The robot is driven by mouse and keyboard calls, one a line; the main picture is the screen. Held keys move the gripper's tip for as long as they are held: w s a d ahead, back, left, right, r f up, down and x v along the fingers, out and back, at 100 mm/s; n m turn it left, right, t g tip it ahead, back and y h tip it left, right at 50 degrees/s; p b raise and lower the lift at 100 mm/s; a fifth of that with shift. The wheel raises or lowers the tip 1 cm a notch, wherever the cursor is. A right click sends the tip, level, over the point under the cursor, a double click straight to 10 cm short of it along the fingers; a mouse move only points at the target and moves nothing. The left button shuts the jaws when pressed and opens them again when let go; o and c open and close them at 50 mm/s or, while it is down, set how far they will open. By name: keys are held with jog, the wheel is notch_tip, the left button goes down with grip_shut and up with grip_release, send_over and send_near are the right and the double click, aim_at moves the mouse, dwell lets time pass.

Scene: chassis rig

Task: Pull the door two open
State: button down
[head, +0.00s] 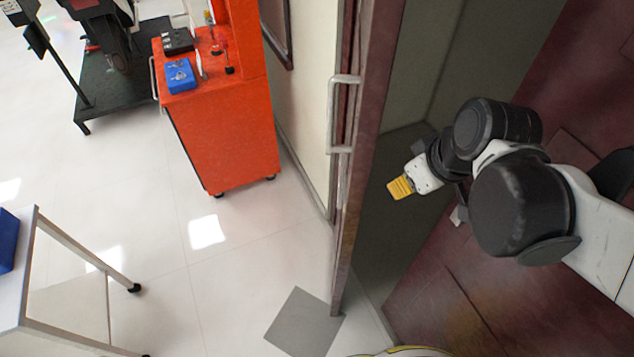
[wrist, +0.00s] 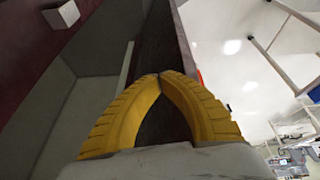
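The door (head: 365,150) is dark red and seen nearly edge-on in the head view, standing out from the dark red front at right. A pale bar handle (head: 333,115) is on its left side. Grey interior (head: 470,50) shows to the right of the door. My gripper (head: 400,188) is on that right side, apart from the handle. In the wrist view its yellow fingers (wrist: 160,76) meet at the tips with nothing visible held. The dark door edge (wrist: 160,40) runs behind them; I cannot tell whether they touch it.
An orange cabinet (head: 225,135) with a blue box (head: 180,75) on top stands left of the door. A white-legged table (head: 75,250) is at lower left. A grey floor tile (head: 303,322) lies near the door's foot. The pale floor between is clear.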

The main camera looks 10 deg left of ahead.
aim_at(353, 178)
jog(key=a+n+g+p, duration=0.1)
jog(key=a+n, duration=0.1)
jog(key=a, duration=0.1)
jog(key=w+a+n+g+y+p, duration=0.1)
jog(key=a+n+p, duration=0.1)
jog(key=n, duration=0.1)
jog(key=a+n+g+p, duration=0.1)
jog(key=a+n, duration=0.1)
jog(key=a, duration=0.1)
jog(key=shift+w+a+f+y+p, duration=0.25)
jog(key=shift+w+a+y+p, duration=0.1)
jog(key=shift+w+y+p, duration=0.05)
jog(key=shift+a+f+n, duration=0.15)
jog(key=shift+f+n, duration=0.15)
jog(key=shift+n, duration=0.1)
jog(key=w+a+f+b, duration=0.1)
jog(key=a+f+b, duration=0.2)
jog(key=a+f, duration=0.4)
jog(key=shift+w+f, duration=0.25)
jog(key=shift+f, duration=0.7)
jog(key=shift+a, duration=0.1)
